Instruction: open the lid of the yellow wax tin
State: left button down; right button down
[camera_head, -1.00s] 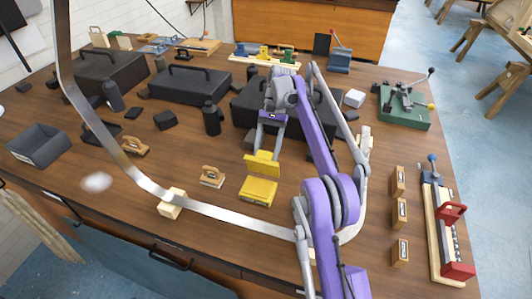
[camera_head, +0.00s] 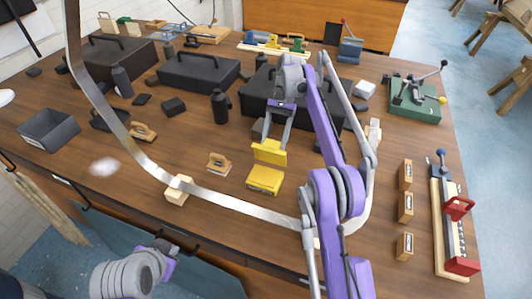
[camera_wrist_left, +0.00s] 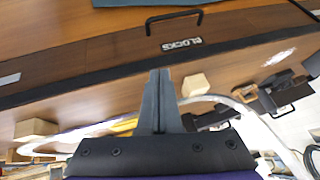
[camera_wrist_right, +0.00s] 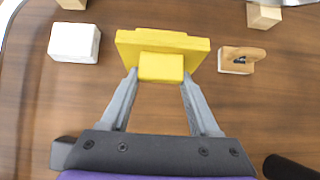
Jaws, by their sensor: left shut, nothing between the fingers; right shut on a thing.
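The yellow wax tin (camera_head: 265,180) sits on the bench in the head view. Its lid (camera_head: 269,152) stands raised at the tin's back edge, tilted up from the body. My right gripper (camera_head: 271,139) is at the lid's top from behind. In the right wrist view its fingers (camera_wrist_right: 160,75) are shut on a yellow block-like part of the lid (camera_wrist_right: 160,67). My left gripper shows in the left wrist view (camera_wrist_left: 158,75), shut and empty, in front of the bench drawers. A bit of yellow (camera_wrist_left: 122,126) shows behind it. In the head view its fingertips are not clear.
A wooden-handled block (camera_head: 219,163) stands left of the tin, and a pale wood block (camera_head: 178,190) is nearer the front edge. Black cases (camera_head: 200,72) stand behind. Wooden blocks (camera_head: 405,207) and a red-handled fixture (camera_head: 455,215) are at right. A drawer labelled BLOCKS (camera_wrist_left: 181,44) is below.

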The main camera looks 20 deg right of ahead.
pick_arm(q)
jog(key=w+d+r+m+h, duration=0.2)
jog(key=w+d+r+m, duration=0.3)
jog(key=d+m, duration=0.45)
pick_arm(e)
jog(key=shift+f, duration=0.25)
pick_arm(q)
jog(key=m+t+h, duration=0.1)
jog(key=m+h, duration=0.2)
jog(key=m, duration=0.6)
send_near(269, 154)
jog(key=shift+n, duration=0.25)
notch_tip(269, 154, down, 4)
jog(key=shift+d+f, duration=0.15)
jog(key=shift+w+d+r, duration=0.2)
jog(key=shift+w+d, duration=0.6)
jog(key=shift+w, duration=0.2)
jog(key=shift+w+d+r, duration=0.15)
jog(key=shift+w+d, duration=0.3)
jog(key=shift+w, duration=0.1)
